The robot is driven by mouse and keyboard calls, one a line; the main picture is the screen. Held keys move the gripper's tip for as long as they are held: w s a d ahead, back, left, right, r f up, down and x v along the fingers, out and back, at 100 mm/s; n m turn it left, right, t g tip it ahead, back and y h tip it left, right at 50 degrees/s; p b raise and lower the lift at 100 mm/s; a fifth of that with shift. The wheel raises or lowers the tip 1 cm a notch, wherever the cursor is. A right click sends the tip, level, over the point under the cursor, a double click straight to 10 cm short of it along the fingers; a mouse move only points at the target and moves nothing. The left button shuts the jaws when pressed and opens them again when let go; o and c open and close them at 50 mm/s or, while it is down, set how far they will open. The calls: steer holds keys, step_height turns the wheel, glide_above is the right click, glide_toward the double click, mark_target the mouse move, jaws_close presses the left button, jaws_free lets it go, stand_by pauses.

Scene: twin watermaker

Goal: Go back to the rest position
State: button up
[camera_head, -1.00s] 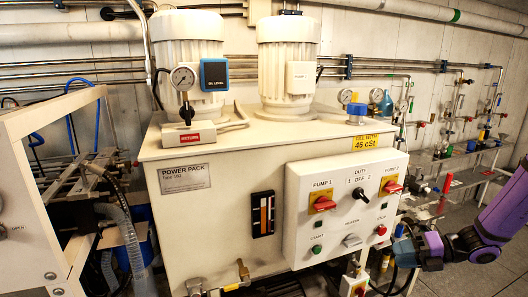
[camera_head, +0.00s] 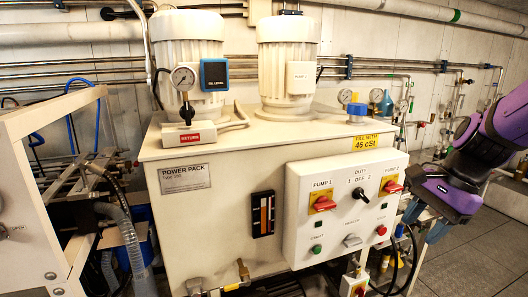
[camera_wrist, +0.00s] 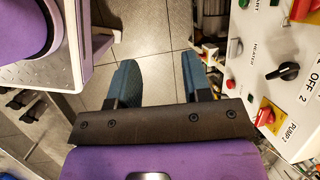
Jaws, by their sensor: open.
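My gripper (camera_wrist: 160,84) is open and empty in the wrist view, its two blue fingers apart above the tiled floor. In the head view my purple arm (camera_head: 470,165) is folded at the right edge, to the right of the power pack's control panel (camera_head: 345,205). A bluish part of my gripper shows low beneath the arm there, partly hidden. The control panel also shows at the right of the wrist view (camera_wrist: 275,75), apart from the fingers.
The cream power pack cabinet (camera_head: 225,220) with two motors on top fills the middle. A white frame (camera_head: 40,190) stands at the left. A pipe-covered wall and shelving lie behind. Grey floor (camera_head: 480,260) is clear at the lower right.

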steer(key=s+r+n+t+h, duration=0.4)
steer(key=s+r+n, duration=0.6)
steer(key=n, duration=0.3)
steer(key=shift+s+d+t, duration=0.45)
steer(key=shift+s+t, duration=0.05)
steer(key=shift+s, duration=0.05)
